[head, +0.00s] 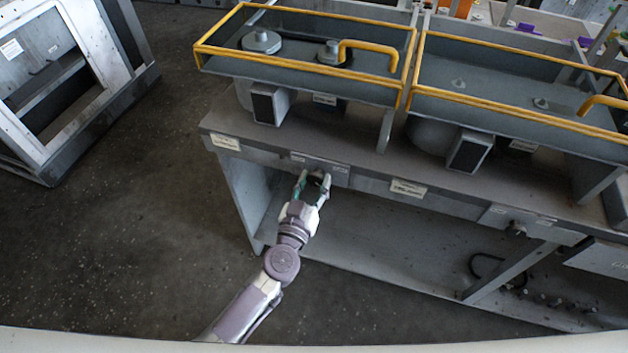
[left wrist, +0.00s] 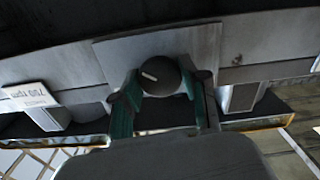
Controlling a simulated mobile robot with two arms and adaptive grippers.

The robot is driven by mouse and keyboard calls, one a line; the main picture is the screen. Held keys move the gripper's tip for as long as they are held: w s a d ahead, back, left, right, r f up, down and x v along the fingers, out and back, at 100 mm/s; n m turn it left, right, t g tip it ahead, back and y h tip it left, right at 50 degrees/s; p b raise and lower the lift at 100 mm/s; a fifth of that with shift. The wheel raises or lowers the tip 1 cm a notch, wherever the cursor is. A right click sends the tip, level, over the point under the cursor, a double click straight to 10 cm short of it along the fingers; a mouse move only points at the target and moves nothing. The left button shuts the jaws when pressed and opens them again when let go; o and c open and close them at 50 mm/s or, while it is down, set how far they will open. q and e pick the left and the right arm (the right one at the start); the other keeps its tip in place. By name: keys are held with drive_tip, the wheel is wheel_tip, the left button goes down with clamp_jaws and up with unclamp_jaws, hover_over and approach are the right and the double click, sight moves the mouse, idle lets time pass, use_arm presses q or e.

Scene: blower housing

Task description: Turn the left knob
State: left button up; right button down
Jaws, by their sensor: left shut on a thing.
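The left knob is a dark round knob with a pale mark on its face. It shows in the left wrist view (left wrist: 160,76), on a grey metal plate (left wrist: 160,45) of the bench front. In the head view my left gripper (head: 313,180) reaches the bench's front edge at the knob and mostly hides it. In the left wrist view my left gripper (left wrist: 158,98) has its green fingers on both sides of the knob, shut on it. A second dark knob (head: 516,229) sits farther right on the bench front. My right gripper is not in view.
The grey bench (head: 375,165) carries blower housings with yellow rails (head: 300,70). Labels (head: 408,188) are on its front. Below is an open shelf (head: 400,260) with a cable and small parts at right. A grey frame (head: 75,80) stands at left, with bare floor (head: 170,200) between.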

use_arm(q)
drive_tip(key=n, duration=0.4)
drive_tip(key=shift+n, duration=0.3)
drive_tip(key=n, duration=0.4)
drive_tip(key=shift+n, duration=0.3)
drive_tip(key=n+b, duration=0.1)
drive_tip(key=n, duration=0.4)
drive_tip(key=shift+f, duration=0.1)
drive_tip(key=n, duration=0.5)
drive_tip(key=shift+b, duration=0.35)
drive_tip(key=o, duration=1.1)
drive_tip(key=shift+o, duration=0.2)
drive_tip(key=shift+s, duration=0.1)
